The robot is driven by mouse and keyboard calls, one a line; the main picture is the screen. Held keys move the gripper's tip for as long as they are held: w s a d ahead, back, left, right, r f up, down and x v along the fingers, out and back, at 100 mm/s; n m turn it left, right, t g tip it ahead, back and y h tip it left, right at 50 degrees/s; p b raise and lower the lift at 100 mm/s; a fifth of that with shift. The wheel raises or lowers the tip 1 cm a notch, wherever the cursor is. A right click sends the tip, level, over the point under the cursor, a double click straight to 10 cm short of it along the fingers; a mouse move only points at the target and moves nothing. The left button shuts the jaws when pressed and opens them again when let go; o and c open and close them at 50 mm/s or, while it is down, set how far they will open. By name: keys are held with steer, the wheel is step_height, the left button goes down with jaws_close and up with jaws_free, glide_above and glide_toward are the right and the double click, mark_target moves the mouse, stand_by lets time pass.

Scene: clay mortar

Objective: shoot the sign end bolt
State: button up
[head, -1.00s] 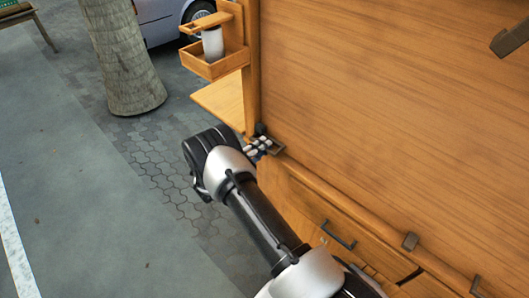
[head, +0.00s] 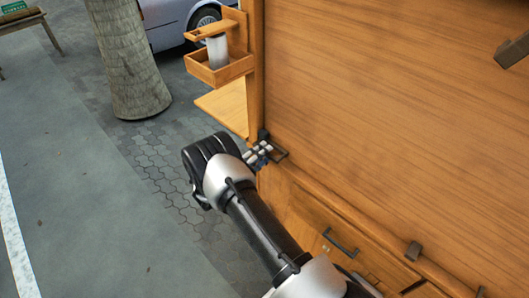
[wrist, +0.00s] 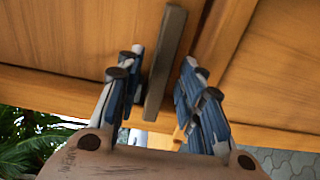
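A dark grey bar (wrist: 165,62) stands out from the wooden face in the wrist view. It lies between the two fingers of my gripper (wrist: 163,58), with a gap on each side. The gripper is open and holds nothing. In the head view my gripper (head: 258,153) is at the left end of the wooden cabinet, beside a dark bar-like fitting (head: 280,155). A small dark piece (head: 262,134) sits just above it on the post. I cannot tell which of these fittings is the sign end bolt.
The large wooden panel (head: 390,110) fills the right side. A wooden box shelf with a white cylinder (head: 217,52) juts out at upper left.

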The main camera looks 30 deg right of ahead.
steer(key=v, duration=1.1)
steer(key=shift+w, duration=0.1)
